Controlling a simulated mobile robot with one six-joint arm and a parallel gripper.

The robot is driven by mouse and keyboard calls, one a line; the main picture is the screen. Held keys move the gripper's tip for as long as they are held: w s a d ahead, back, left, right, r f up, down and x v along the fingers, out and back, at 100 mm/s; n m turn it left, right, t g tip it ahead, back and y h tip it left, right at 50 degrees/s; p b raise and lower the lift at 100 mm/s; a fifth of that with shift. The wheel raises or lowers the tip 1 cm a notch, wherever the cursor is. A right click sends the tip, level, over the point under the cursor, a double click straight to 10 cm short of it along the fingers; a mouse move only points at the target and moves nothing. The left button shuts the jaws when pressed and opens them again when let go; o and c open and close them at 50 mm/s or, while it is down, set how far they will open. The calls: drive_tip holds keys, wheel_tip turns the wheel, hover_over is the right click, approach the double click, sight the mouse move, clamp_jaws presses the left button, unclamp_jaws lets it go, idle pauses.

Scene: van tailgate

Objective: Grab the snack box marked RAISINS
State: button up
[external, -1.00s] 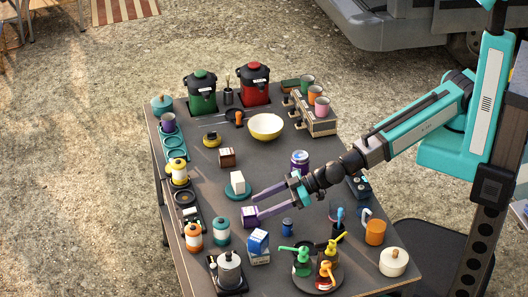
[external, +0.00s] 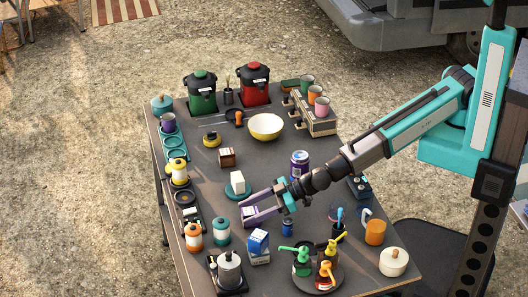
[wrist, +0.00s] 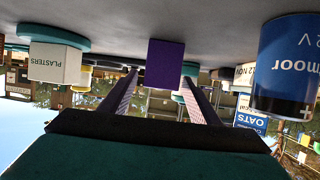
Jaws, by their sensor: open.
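A small purple box with a pale label (external: 250,212) stands on the dark table; its text is too small to read. In the wrist view, which is upside down, the plain purple box (wrist: 165,63) is centred between the fingers, with no lettering visible on this face. My gripper (external: 246,215) is open, its two fingers level near the table top on either side of the box in the external view.
A white PLASTERS box (wrist: 55,62) on a teal disc (external: 237,193) is close behind. A blue battery-like cylinder (wrist: 287,65) and a blue-and-white OATS carton (external: 259,246) stand on the near side. A teal-topped canister (external: 222,230) is close to the fingers. A purple can (external: 299,163) stands near the wrist.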

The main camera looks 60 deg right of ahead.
sight(250, 211)
idle(0.3)
drive_tip(key=c, duration=1.2)
drive_tip(key=shift+r, duration=0.1)
drive_tip(key=shift+r, duration=4.95)
